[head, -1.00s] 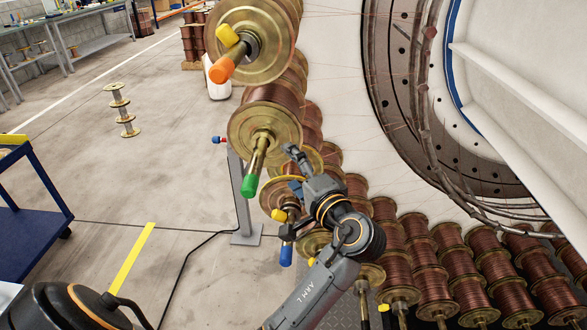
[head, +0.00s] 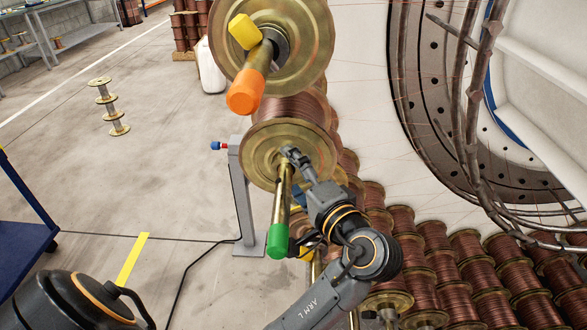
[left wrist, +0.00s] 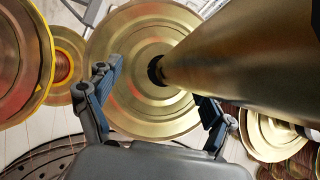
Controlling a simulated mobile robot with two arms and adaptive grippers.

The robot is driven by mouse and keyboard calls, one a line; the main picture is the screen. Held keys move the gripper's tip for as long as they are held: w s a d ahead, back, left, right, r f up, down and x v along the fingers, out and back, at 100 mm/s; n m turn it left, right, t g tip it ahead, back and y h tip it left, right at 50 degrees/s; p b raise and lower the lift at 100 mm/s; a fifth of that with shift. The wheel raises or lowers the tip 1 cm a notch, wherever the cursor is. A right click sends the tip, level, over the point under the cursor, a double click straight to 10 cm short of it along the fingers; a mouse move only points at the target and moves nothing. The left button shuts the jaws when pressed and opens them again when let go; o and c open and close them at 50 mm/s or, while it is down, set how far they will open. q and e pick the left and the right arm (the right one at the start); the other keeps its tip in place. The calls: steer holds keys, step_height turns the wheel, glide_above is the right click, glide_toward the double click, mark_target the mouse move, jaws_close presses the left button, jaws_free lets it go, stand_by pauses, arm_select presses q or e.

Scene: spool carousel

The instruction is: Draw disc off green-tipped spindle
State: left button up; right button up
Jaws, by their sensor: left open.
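The green-tipped spindle (head: 283,195) is a brass rod angling down to its green tip (head: 278,240). At its upper end it meets a round brass disc (head: 262,150), which lies against a copper-wound spool (head: 290,108). My left gripper (head: 298,200) is open beside the spindle, one finger up near the disc face. In the left wrist view the disc (left wrist: 135,45) faces the open fingers of my left gripper (left wrist: 157,88). No contact is clear. My right gripper is not in view.
An orange-tipped spindle (head: 255,75) with a yellow piece (head: 245,32) juts out just above. A grey post (head: 242,195) stands left of the green tip. Several copper spools (head: 460,275) crowd the lower right. The floor at left is mostly open.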

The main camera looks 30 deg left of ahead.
arm_select(q)
steer(key=shift+a, duration=0.1)
steer(key=shift+r, duration=0.1)
steer(key=shift+c, duration=0.6)
jaws_close()
steer(key=shift+s+d+r+p, duration=0.1)
steer(key=shift+s+d+p, duration=0.15)
steer(key=shift+s+d, duration=0.35)
steer(key=shift+s+d+f+p, duration=0.1)
steer(key=shift+s+d+p, duration=0.15)
steer(key=shift+s, duration=0.6)
steer(key=shift+s+d+r+p, duration=0.1)
steer(key=shift+s+d+p, duration=0.1)
steer(key=shift+s+d, duration=0.4)
steer(key=shift+s+d+r+p, duration=0.1)
steer(key=shift+s+d+p, duration=0.25)
steer(key=shift+s, duration=0.55)
steer(key=shift+s+d+p, duration=0.1)
steer(key=shift+s+d, duration=0.45)
steer(key=shift+s, duration=0.35)
